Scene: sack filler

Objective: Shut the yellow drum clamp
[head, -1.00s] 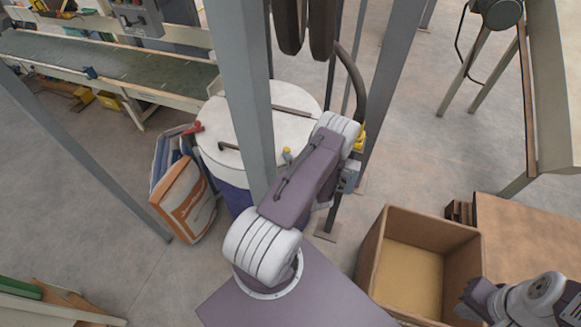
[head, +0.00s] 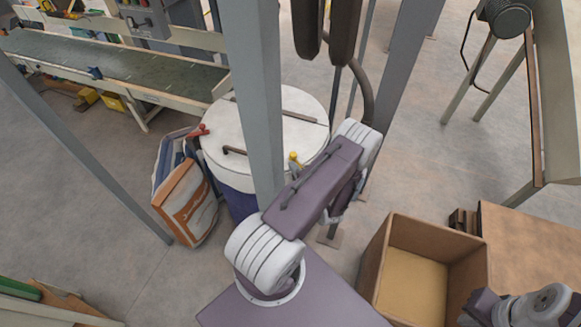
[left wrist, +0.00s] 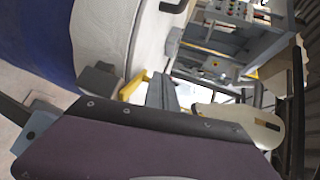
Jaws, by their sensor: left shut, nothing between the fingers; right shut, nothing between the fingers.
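The drum (head: 236,168) has a white lid and a blue body and stands behind a grey post in the head view. The yellow clamp (head: 294,157) shows as a small yellow end at the lid's front right rim. In the left wrist view its yellow lever (left wrist: 133,84) sticks out beside a grey block at the rim. My left gripper (head: 335,210) is shut and empty, mostly hidden behind my own arm, low beside the drum's right side. Whether it touches the lever cannot be told. My right gripper (head: 474,306) is shut and empty at the lower right.
A red clamp (head: 198,132) sits on the drum's left rim. Filled sacks (head: 186,195) lean left of the drum. Grey posts (head: 253,100) stand close around it. An open cardboard box (head: 372,262) stands at the lower right. A conveyor (head: 110,65) runs at the back left.

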